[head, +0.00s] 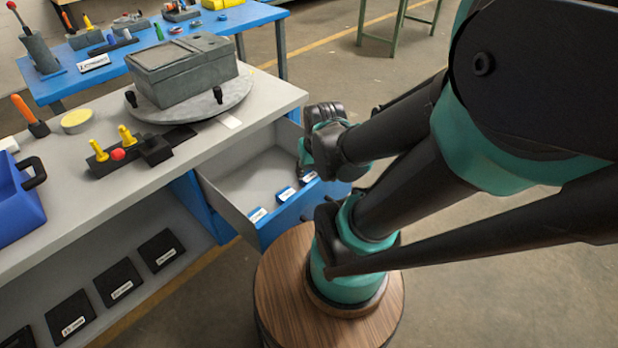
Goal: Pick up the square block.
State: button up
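No block is clearly marked as the square block. A small dark block (155,150) with a squarish top sits on the grey workbench, at the right end of a dark strip with two yellow pegs and a red knob. It stands upright with nothing holding it. The end of my arm, with my gripper (306,155), hangs above the open drawer, to the right of the dark block and well apart from it. The fingers are small and partly hidden by my own wrist, so their opening is unclear. I see nothing held.
The grey workbench (65,220) carries a grey box (182,70) on a round plate, an orange-handled tool (27,112) and a blue bin (15,205). The drawer (245,185) stands open below its right edge. A blue table (85,80) stands behind. Floor is free at right.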

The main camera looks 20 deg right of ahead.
aim_at(309, 175)
jog(key=k+j+z, duration=0.25)
jog(key=j, duration=0.15)
jog(key=k+j+z, duration=0.15)
jog(key=j+z, duration=0.15)
jog(key=j, duration=0.15)
jog(key=k+j+z, duration=0.25)
jog(key=i+j, duration=0.05)
jog(key=j, duration=0.05)
